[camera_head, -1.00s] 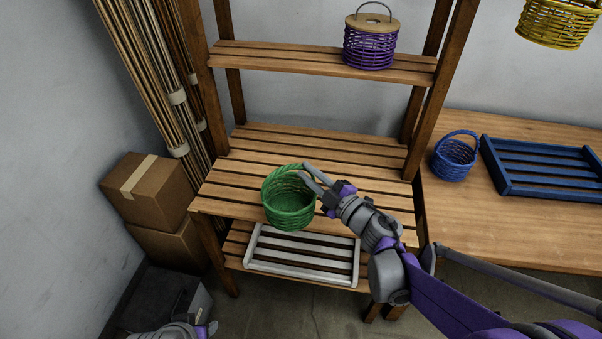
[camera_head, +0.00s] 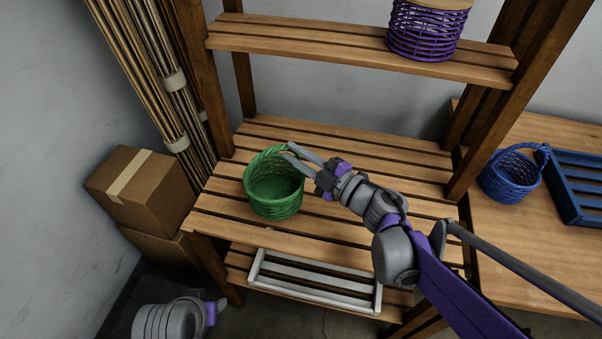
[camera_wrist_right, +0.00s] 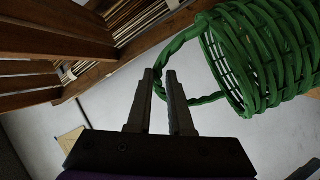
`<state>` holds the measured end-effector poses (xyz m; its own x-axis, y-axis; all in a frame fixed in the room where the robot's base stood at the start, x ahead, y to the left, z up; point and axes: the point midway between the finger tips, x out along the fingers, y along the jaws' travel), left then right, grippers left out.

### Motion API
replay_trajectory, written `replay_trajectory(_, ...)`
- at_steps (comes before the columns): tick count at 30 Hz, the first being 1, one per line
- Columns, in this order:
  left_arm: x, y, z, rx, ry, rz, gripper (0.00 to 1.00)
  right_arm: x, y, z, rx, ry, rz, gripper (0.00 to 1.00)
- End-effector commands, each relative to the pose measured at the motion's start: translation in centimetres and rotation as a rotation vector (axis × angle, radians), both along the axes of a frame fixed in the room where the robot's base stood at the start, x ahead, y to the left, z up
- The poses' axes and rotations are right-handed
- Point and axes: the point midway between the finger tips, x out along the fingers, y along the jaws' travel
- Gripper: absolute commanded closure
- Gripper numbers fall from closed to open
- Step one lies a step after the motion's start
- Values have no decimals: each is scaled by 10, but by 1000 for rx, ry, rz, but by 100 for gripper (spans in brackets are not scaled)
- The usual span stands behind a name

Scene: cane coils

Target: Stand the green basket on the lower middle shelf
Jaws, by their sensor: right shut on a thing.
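The green wicker basket (camera_head: 274,190) appears upright in the head view, over the front left part of the slatted middle shelf (camera_head: 365,165). I cannot tell whether its base touches the slats. My right gripper (camera_head: 287,150) reaches in from the right and is shut on the basket's hoop handle. In the right wrist view, the basket (camera_wrist_right: 265,60) lies right of the fingers (camera_wrist_right: 159,73), and its handle runs to them. Only part of my left gripper (camera_head: 213,308) shows at the bottom left; its fingers are not clear.
A purple basket (camera_head: 425,35) stands on the shelf above. A white slatted tray (camera_head: 315,284) lies on the bottom shelf. A blue basket (camera_head: 510,180) and blue tray (camera_head: 580,195) are on the right table. Cardboard boxes (camera_head: 140,195) and cane bundles (camera_head: 165,95) are left. The middle shelf's back is clear.

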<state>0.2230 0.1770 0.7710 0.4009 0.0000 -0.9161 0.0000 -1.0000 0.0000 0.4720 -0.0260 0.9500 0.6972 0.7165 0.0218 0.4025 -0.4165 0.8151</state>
Motion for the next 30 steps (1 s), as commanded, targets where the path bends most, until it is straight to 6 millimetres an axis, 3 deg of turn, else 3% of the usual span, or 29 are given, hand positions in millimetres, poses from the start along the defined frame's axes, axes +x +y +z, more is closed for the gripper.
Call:
replay_trajectory(11, 1, 0, -16, 0, 5, 0, 50, 1, 0, -42, 1, 0, -1, 100)
replay_trajectory(22, 1, 0, -18, 0, 6, 0, 50, 0, 0, -47, 1, -1, -1, 100)
replay_trajectory(23, 1, 0, -18, 0, 6, 0, 50, 0, 0, -47, 0, 0, -1, 79)
replay_trajectory(24, 1, 0, -18, 0, 6, 0, 50, 0, 0, -46, 0, 0, -1, 72)
replay_trajectory(27, 1, 0, -17, 0, 6, 0, 50, 0, 0, -46, 0, 0, -1, 54)
replay_trajectory(30, 1, 0, -17, 0, 6, 0, 50, 0, 0, -46, 0, 0, -1, 51)
